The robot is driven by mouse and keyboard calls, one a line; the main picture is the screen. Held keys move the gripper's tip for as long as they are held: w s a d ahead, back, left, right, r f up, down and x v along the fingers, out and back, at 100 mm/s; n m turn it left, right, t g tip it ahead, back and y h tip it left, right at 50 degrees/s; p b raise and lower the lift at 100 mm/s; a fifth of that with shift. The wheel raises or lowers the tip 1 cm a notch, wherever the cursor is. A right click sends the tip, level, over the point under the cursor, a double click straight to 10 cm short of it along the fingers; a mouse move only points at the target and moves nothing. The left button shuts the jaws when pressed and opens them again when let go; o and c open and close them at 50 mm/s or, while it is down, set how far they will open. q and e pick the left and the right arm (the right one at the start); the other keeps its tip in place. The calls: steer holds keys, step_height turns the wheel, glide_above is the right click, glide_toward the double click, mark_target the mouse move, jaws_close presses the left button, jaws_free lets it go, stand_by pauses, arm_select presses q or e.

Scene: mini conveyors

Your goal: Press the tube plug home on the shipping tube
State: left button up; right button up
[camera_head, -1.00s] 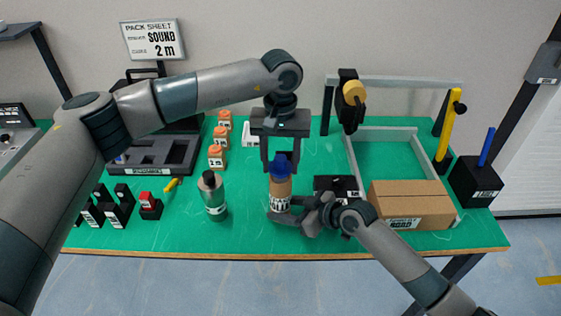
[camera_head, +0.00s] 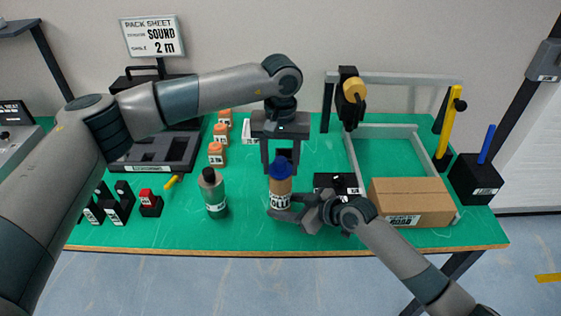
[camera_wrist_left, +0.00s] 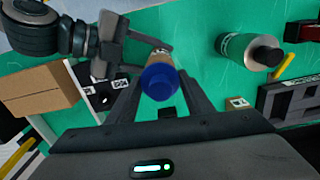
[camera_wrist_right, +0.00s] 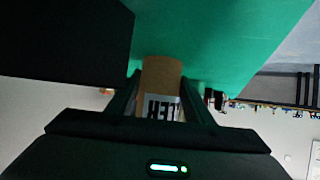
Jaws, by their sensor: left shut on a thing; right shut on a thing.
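The shipping tube (camera_head: 280,191) is a brown cardboard cylinder with a white printed label, standing upright near the front middle of the table. The blue tube plug (camera_head: 281,168) sits at its top end; how deep it is seated I cannot tell. My left gripper (camera_head: 280,170) points down from above, its fingers on either side of the plug and shut on it; the left wrist view shows the plug (camera_wrist_left: 159,82) between the fingers. My right gripper (camera_head: 286,208) is shut on the tube's lower part from the right; the right wrist view shows the tube (camera_wrist_right: 161,75) between its fingers.
A green bottle with a black cap (camera_head: 213,193) stands left of the tube. A cardboard box (camera_head: 411,203) is at the right. A grey frame (camera_head: 395,82) rises at the back right.

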mark_target(281, 159)
arm_select(q)
steer(key=o, duration=1.1)
step_height(281, 159, up, 12)
steer(key=shift+f, duration=0.1)
stand_by(0.5)
steer(key=shift+n, duration=0.4)
jaws_close()
steer(key=n, duration=0.6)
steer(key=shift+w+f, duration=0.1)
steer(key=shift+f, duration=0.15)
